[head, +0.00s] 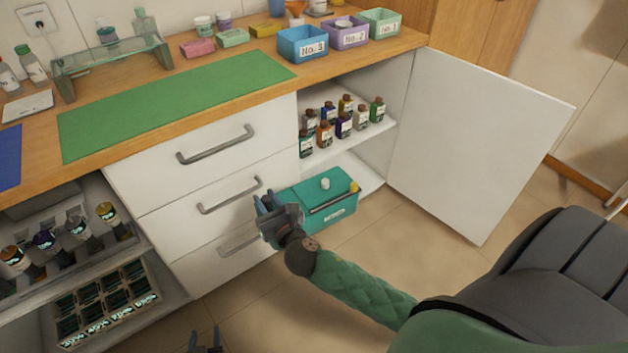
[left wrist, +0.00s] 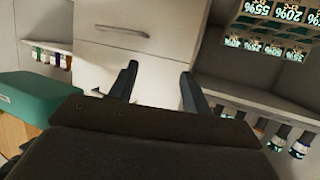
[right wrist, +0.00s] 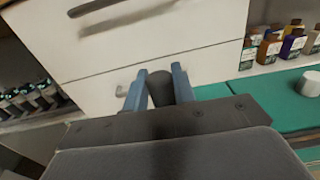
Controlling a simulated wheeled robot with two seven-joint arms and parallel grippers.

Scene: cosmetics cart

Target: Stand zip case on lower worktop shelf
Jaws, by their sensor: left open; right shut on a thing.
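The zip case (head: 325,217) is a teal box with a pale label on its front, at the mouth of the open cupboard's lower shelf (head: 368,180). I cannot tell whether it rests on the shelf or hangs in front. Its teal side shows in the left wrist view (left wrist: 45,98) and its top in the right wrist view (right wrist: 260,107). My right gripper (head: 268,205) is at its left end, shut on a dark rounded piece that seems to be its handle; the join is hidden. My left gripper (head: 205,345) is open and empty, low in front of the drawers.
The cupboard door (head: 480,135) stands open to the right. Several small bottles (head: 343,122) fill the shelf above the case. Closed drawers (head: 215,170) are to the left. Bottles and boxed tubes (head: 105,305) fill the left open bay. The green mat (head: 180,100) is clear.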

